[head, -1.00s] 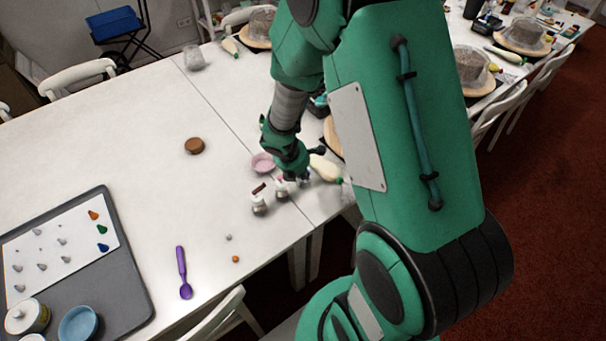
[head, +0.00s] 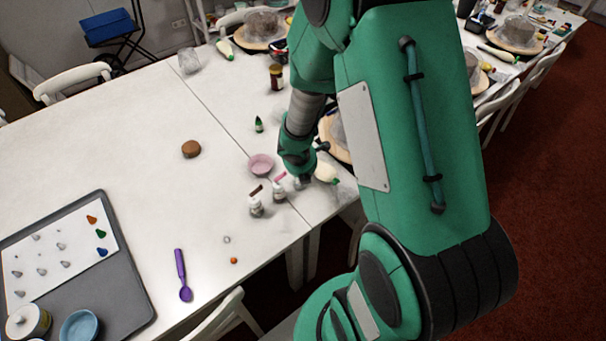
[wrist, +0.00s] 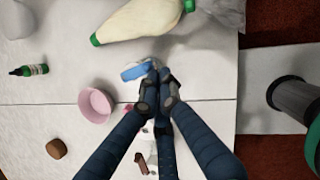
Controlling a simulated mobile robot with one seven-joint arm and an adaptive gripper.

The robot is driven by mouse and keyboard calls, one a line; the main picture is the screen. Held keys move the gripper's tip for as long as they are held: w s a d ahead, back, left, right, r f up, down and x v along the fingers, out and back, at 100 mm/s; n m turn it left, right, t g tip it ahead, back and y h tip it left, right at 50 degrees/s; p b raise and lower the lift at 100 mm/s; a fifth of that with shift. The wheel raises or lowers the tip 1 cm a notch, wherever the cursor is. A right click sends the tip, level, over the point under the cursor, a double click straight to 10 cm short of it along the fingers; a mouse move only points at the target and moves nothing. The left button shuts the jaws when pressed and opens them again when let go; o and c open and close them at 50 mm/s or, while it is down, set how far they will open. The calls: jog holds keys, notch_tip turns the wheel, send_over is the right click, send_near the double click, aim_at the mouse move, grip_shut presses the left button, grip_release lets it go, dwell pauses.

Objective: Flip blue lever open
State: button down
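The blue lever (wrist: 135,71) shows in the wrist view just beyond and left of my fingertips, close to them; I cannot tell if they touch. My gripper (wrist: 158,84) has its two fingers together, with nothing visible between them. They hide most of the bottle under the blue lever. In the head view my gripper (head: 303,182) is low over the table, at the right end of a row of small white bottles. A bottle with a brown lever (head: 256,205) and one with a pink lever (head: 279,190) stand left of it.
A cream piping bag (wrist: 140,20) with green ends lies just past the blue lever. A pink bowl (head: 261,165) stands behind the bottles. A green bottle (head: 259,124) and a brown disc (head: 191,149) are farther off. The table's edge is close on the right.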

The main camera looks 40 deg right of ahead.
jog(key=w+d+n+t+y+p, duration=0.2)
jog(key=d+n+y+p, duration=0.2)
jog(key=n, duration=0.8)
jog(key=shift+w+d+n+p, duration=0.35)
jog(key=shift+d+p, duration=0.25)
jog(key=shift+d, duration=0.55)
jog(key=shift+w+a, duration=0.4)
jog(key=shift+a, duration=0.25)
jog(key=shift+s, duration=0.15)
